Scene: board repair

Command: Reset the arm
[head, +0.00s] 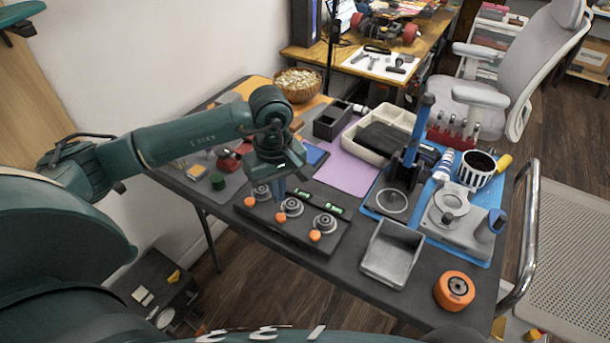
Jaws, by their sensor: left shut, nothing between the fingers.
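My left arm comes in from the left in the head view and reaches over the dark work table (300,262). My left gripper (281,192) points down above a dark board (330,242) that carries several round metal fittings with orange knobs. Its fingers are shut with nothing between them. The gripper partly hides the back left of the board. I cannot tell whether the fingertips touch anything. My right gripper does not show.
A grey open tray (392,255) and an orange roll (455,289) lie at the front right. A blue upright stand (420,125) and a striped cup (477,168) stand on the right. A wicker bowl (298,86) is at the back. A chair (525,65) stands beyond.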

